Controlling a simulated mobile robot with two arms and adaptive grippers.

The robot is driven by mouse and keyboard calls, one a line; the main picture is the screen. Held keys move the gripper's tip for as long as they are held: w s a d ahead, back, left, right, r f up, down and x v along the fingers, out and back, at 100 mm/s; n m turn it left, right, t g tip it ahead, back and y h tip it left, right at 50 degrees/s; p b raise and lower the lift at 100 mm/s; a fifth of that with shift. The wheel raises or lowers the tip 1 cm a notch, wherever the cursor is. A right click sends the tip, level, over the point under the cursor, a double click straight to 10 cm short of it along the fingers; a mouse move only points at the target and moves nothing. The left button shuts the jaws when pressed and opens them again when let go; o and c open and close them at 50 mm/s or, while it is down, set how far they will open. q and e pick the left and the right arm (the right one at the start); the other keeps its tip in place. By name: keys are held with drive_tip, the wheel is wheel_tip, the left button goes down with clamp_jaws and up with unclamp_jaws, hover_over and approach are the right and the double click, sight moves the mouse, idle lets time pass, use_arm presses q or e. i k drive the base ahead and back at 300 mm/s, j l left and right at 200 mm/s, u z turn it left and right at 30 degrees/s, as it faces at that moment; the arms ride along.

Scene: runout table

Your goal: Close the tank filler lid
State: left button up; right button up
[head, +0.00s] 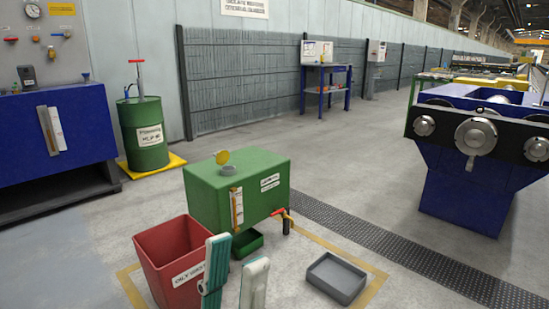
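The green tank (222,203) stands on the floor in the middle of the head view. Its yellow filler lid (223,157) stands up, tilted open, above the grey filler neck (229,169) on the tank's top. My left gripper (237,255) is at the bottom of the view, in front of the tank and lower in the picture than the lid. Its two pale green fingers point up and stand apart, with nothing seen between them. The rest of this gripper is cut off by the frame. My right gripper does not show.
A red waste bin (167,255) stands left of my gripper. A small green tray (247,243) lies under the tank, near a red-handled tap (286,217). A grey tray (335,278) lies on the floor to the right. A green drum (143,137) stands behind left.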

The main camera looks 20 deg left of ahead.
sight(222, 157)
drive_tip(key=j+z, duration=0.4)
drive_tip(key=i+j+z, duration=0.1)
drive_tip(key=j+z, duration=0.7)
drive_tip(key=k+j, duration=0.1)
drive_tip(key=j, duration=0.55)
drive_tip(key=k+j, duration=0.15)
drive_tip(key=j, duration=0.5)
drive_tip(key=k+j, duration=0.1)
drive_tip(key=j, duration=0.55)
drive_tip(key=k+j, duration=0.15)
drive_tip(key=j, duration=0.5)
drive_tip(key=k+j, duration=0.1)
drive_tip(key=j, duration=0.55)
drive_tip(key=k+j, duration=0.1)
drive_tip(key=j, duration=0.55)
drive_tip(key=k+j, duration=0.15)
drive_tip(key=j, duration=0.5)
drive_tip(key=k+j, duration=0.1)
drive_tip(key=j, duration=0.55)
